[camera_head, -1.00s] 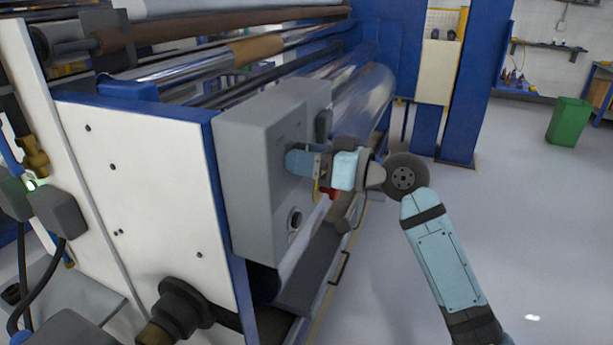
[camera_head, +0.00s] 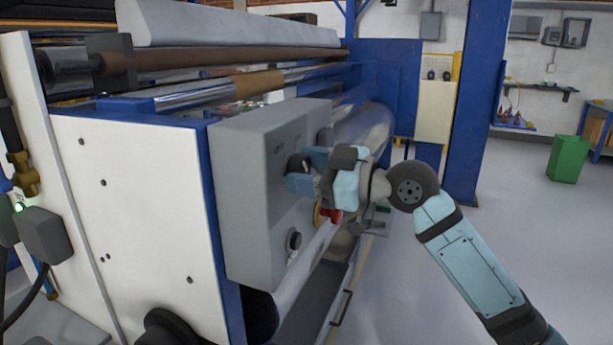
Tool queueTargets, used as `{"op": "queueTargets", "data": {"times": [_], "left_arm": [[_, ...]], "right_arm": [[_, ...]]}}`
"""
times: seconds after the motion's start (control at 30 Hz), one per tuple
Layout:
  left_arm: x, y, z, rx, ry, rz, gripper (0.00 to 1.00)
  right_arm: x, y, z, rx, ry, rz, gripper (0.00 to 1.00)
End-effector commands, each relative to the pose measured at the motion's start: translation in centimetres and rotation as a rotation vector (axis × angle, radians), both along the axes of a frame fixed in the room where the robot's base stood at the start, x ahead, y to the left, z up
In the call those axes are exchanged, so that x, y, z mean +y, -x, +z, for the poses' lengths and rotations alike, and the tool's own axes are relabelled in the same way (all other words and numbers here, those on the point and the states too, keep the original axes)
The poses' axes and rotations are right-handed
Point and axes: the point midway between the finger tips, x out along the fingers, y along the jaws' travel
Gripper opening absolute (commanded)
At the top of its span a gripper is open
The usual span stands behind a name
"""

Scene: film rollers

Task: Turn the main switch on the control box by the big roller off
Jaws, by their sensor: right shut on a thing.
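The grey control box (camera_head: 240,165) is fixed to the white end of the machine, beside the big shiny roller (camera_head: 365,130). My right gripper (camera_head: 298,174) is at the upper part of the box's front face. Its fingers are closed around a dark knob (camera_head: 297,160), which looks like the main switch; small markings show on the face above it. The fingers hide much of the knob, so I cannot read its setting. Lower on the same face is a round black button or knob (camera_head: 294,241). My left gripper is out of view.
A red and yellow part (camera_head: 326,213) shows just below my right gripper. The machine's white end panel (camera_head: 140,200) is at left. A blue post (camera_head: 478,110) and a green bin (camera_head: 568,158) stand at the right. The floor there is clear.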

Motion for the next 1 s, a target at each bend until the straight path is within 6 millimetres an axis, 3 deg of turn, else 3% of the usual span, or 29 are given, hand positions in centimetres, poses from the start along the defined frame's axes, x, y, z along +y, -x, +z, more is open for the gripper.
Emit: {"op": "queueTargets", "data": {"times": [0.47,0.5,0.57,0.87,1.0], "left_arm": [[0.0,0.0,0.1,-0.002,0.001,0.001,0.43],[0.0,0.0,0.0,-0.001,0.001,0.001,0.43],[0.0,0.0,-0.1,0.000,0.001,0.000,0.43],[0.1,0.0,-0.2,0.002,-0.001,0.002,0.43],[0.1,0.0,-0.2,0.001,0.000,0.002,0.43]], "right_arm": [[0.0,0.0,0.2,-0.015,0.003,-0.001,0.30],[0.0,0.0,0.2,-0.015,0.003,-0.001,0.63],[0.0,0.0,0.1,-0.014,0.004,-0.001,0.77],[-0.1,0.0,0.0,-0.011,0.004,-0.001,0.80],[-1.1,0.4,0.0,-0.011,0.004,-0.001,0.80]]}}
